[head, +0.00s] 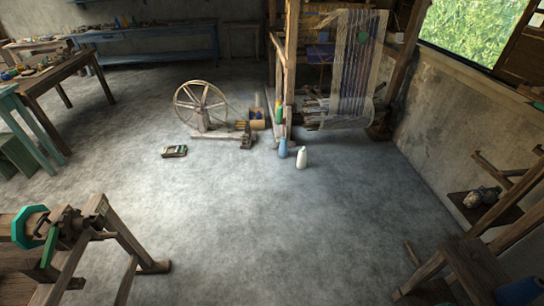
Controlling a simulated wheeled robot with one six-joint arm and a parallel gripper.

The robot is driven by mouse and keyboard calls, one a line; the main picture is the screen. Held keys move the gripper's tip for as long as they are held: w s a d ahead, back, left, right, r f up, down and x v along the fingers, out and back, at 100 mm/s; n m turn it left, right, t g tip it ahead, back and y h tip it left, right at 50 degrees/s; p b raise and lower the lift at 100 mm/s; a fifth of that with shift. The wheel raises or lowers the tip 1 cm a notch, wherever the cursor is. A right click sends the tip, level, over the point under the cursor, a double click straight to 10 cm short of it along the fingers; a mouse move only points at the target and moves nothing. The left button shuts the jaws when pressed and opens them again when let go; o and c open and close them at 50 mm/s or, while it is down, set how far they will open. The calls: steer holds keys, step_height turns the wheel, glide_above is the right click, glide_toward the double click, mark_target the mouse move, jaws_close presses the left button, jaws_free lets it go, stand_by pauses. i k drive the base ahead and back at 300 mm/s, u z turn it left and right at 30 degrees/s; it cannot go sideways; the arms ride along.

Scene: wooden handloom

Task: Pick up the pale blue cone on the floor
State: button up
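The pale blue cone (283,148) stands upright on the grey floor, just in front of the foot of the wooden loom (291,85). A white cone (301,158) stands close to its right and a little nearer to me. A small gap seems to separate the two cones. My gripper is not in view.
Wooden frames fill the lower left (95,225) and lower right (470,265). The floor in the middle (250,220) is clear.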

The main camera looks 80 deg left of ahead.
mark_target(283, 150)
steer(key=u, duration=2.6)
